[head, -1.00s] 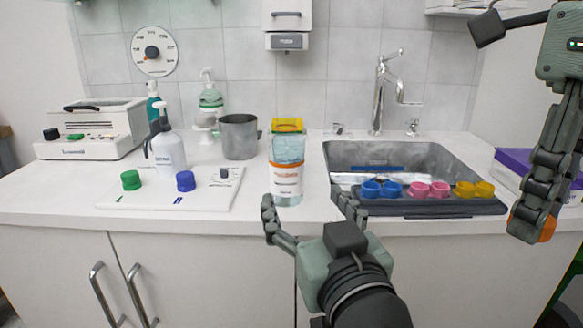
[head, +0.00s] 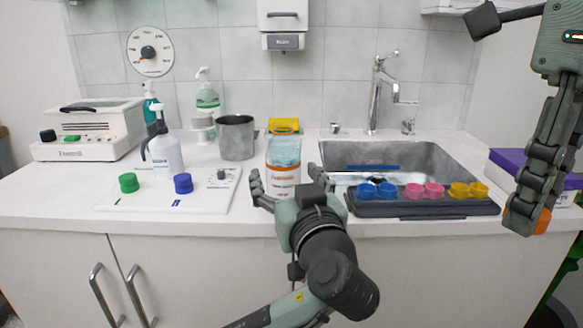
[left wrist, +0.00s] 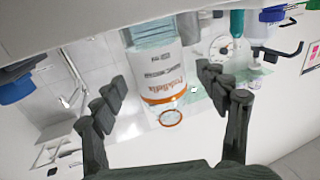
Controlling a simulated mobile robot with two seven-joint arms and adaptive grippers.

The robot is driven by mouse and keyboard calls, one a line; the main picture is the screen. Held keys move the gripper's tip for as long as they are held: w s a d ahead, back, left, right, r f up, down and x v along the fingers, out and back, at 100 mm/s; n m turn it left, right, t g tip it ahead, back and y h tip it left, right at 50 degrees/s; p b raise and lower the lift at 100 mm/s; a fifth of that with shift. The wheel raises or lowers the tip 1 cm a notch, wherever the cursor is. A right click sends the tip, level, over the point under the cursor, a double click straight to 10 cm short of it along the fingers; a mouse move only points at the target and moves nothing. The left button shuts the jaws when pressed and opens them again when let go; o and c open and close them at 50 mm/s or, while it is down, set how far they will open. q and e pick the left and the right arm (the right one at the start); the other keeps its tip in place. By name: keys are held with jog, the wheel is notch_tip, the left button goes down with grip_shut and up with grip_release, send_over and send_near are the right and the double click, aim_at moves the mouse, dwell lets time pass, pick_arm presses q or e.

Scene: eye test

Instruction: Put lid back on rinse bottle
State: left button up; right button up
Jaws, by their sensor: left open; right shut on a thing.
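The rinse bottle (head: 284,163) is clear, with a white and orange label, and stands upright near the counter's front edge. A yellow piece (head: 284,126) shows at its top; I cannot tell if it belongs to the bottle. My left gripper (head: 288,182) is open in front of the bottle, fingers to either side of its lower part. In the left wrist view the bottle (left wrist: 160,75) appears between the spread fingers (left wrist: 163,88); no contact is clear. My right gripper (head: 526,222) is shut on an orange lid (head: 544,222) at the far right, mostly hidden by the fingers.
A white board (head: 215,200) with a green cap (head: 128,183) and blue cap (head: 183,183) lies left. A spray bottle (head: 165,155) and metal beaker (head: 236,138) stand behind. Right are the sink (head: 440,155), a dark tray (head: 400,208) of coloured cups and a purple box (head: 515,160).

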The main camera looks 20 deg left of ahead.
pick_arm(q)
jog(key=shift+x, duration=1.3)
jog(key=shift+c, duration=0.5)
jog(key=c, duration=1.2)
